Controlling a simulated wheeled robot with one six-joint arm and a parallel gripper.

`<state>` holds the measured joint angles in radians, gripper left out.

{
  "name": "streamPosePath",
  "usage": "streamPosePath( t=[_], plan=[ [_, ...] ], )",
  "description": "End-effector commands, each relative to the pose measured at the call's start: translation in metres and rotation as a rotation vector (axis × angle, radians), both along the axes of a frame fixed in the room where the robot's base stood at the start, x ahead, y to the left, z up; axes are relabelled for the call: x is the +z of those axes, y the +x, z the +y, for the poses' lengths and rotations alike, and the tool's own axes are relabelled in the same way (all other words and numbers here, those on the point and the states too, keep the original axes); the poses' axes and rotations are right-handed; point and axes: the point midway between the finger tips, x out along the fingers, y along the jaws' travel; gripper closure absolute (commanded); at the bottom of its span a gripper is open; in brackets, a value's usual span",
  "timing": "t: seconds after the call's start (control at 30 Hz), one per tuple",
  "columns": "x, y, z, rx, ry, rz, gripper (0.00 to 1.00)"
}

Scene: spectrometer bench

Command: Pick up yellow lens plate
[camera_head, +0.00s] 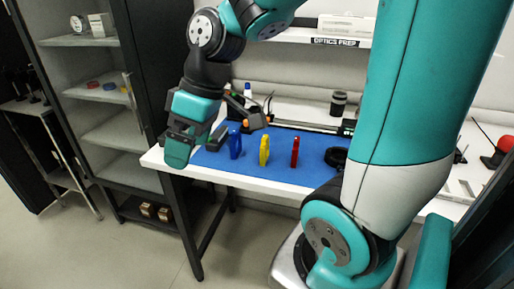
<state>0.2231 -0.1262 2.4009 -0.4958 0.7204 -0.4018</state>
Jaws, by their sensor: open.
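The yellow lens plate (264,150) stands upright on a blue mat (246,172) on the bench, between a blue plate (235,145) on its left and a red plate (295,152) on its right. My gripper (180,152) is open at the left end of the bench, left of the blue plate and apart from the yellow one. Its fingers point down and are small in view. I cannot see anything held between them.
A black round object (335,157) lies on the mat right of the red plate. A dark jar (338,104) and bottles stand behind. A grey shelf unit (110,130) is to the left. The mat's front strip is clear.

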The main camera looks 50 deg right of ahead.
Motion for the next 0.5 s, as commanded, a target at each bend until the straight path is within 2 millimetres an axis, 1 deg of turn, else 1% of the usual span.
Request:
streamPosePath(
  t=[0.03,0.07,0.1,0.13,0.17,0.2,0.27,0.3,0.4,0.5],
  plan=[
    [0.002,0.016,-0.037,-0.045,-0.009,-0.019,0.06],
    [0.003,0.022,-0.058,-0.058,-0.016,-0.035,0.06],
    [0.003,0.028,-0.086,-0.074,-0.027,-0.054,0.06],
    [0.003,0.031,-0.107,-0.088,-0.036,-0.067,0.06],
    [0.002,0.032,-0.128,-0.098,-0.046,-0.079,0.06],
    [0.002,0.032,-0.155,-0.113,-0.059,-0.094,0.06],
    [0.0,0.027,-0.192,-0.133,-0.079,-0.116,0.06],
    [-0.001,0.023,-0.214,-0.144,-0.091,-0.126,0.06],
    [-0.003,0.009,-0.256,-0.163,-0.118,-0.148,0.06],
    [-0.005,-0.002,-0.281,-0.172,-0.137,-0.16,0.06]
  ],
)
